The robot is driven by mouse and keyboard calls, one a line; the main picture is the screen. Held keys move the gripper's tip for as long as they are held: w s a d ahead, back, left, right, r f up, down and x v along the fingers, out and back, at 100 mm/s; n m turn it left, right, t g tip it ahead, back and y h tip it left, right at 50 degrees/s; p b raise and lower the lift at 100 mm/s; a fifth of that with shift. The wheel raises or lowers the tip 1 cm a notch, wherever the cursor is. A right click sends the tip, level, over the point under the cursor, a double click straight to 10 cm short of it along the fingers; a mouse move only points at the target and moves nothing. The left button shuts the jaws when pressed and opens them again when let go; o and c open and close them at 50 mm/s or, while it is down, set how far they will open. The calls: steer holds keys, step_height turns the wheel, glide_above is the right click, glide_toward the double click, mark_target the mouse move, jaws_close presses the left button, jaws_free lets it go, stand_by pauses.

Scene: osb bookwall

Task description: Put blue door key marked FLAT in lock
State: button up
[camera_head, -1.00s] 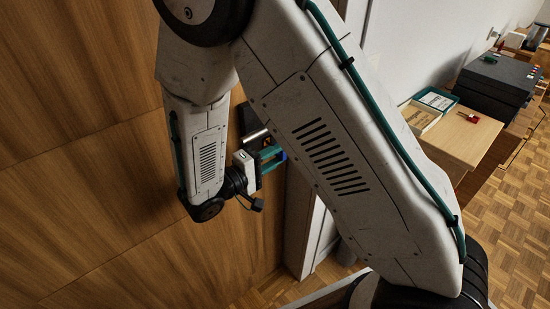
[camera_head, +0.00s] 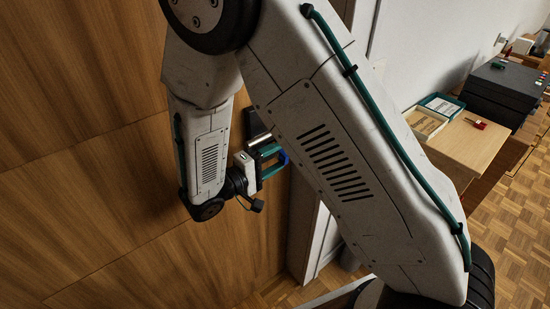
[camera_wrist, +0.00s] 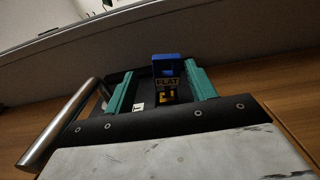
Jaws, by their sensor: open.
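The blue key (camera_wrist: 166,66) with a dark FLAT label and a yellow part below it shows in the wrist view, in front of a dark lock plate (camera_wrist: 145,80). My gripper (camera_wrist: 158,72) is open, its green fingers on either side of the key, which lies closer to the right finger. A clear gap shows at the left finger. Whether the key's shaft is in the lock is hidden. In the head view my gripper (camera_head: 272,161) is at the door edge, with a bit of the blue key (camera_head: 284,157) at its tips. The metal door handle (camera_wrist: 62,122) is beside the left finger.
The wooden door (camera_head: 90,150) fills the left of the head view. A white frame (camera_head: 320,235) stands beside its edge. Parquet floor (camera_head: 500,235) is clear there.

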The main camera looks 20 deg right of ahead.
steer(key=v, duration=0.7)
steer(key=shift+a, duration=0.2)
steer(key=shift+s, duration=0.1)
